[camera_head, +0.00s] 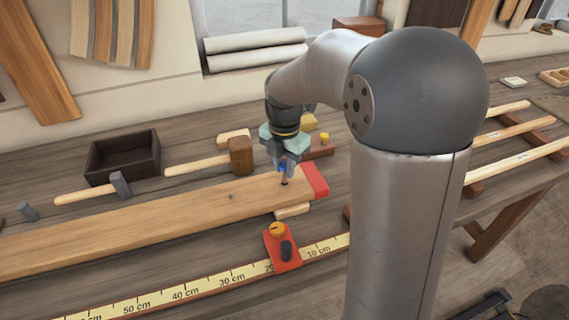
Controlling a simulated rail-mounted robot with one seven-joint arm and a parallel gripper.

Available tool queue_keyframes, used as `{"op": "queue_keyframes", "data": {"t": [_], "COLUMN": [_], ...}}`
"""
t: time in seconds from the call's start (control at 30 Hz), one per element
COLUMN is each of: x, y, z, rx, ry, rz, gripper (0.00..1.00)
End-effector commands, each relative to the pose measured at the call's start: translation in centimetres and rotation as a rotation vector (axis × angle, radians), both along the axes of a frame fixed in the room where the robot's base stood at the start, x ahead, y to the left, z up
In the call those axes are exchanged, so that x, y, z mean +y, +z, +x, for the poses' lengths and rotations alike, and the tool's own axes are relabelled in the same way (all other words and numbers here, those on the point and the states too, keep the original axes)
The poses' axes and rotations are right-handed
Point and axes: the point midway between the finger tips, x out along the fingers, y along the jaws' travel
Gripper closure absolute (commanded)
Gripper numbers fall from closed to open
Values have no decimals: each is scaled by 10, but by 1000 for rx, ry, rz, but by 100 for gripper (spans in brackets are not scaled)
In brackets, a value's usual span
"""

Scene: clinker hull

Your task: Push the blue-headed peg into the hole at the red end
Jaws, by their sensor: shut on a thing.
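A long wooden plank (150,223) lies across the bench with a red end (315,181) at its right. A dark hole (284,184) shows near that red end. Another small dark spot (231,197) is further left on the plank. My gripper (285,172) points down over the plank close to the red end. It is shut on the blue-headed peg (282,168), whose blue head shows between the fingers. The peg's lower tip is just over or at the hole; I cannot tell whether it has entered.
A mallet (240,155), a hammer (120,185) and a dark open box (122,158) lie behind the plank. A yellow-headed peg (324,138) stands in a brown block (319,150). In front are a red block (283,250) with yellow and black knobs and a yellow ruler (190,290).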

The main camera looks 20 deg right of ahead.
Motion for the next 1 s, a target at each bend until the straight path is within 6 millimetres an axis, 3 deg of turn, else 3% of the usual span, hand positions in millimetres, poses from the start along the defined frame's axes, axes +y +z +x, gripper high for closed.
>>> {"op": "queue_keyframes", "data": {"t": [1.0], "x": [0], "y": [-15], "z": [0], "rx": [1], "ry": [0], "rz": [0], "gripper": [99]}}
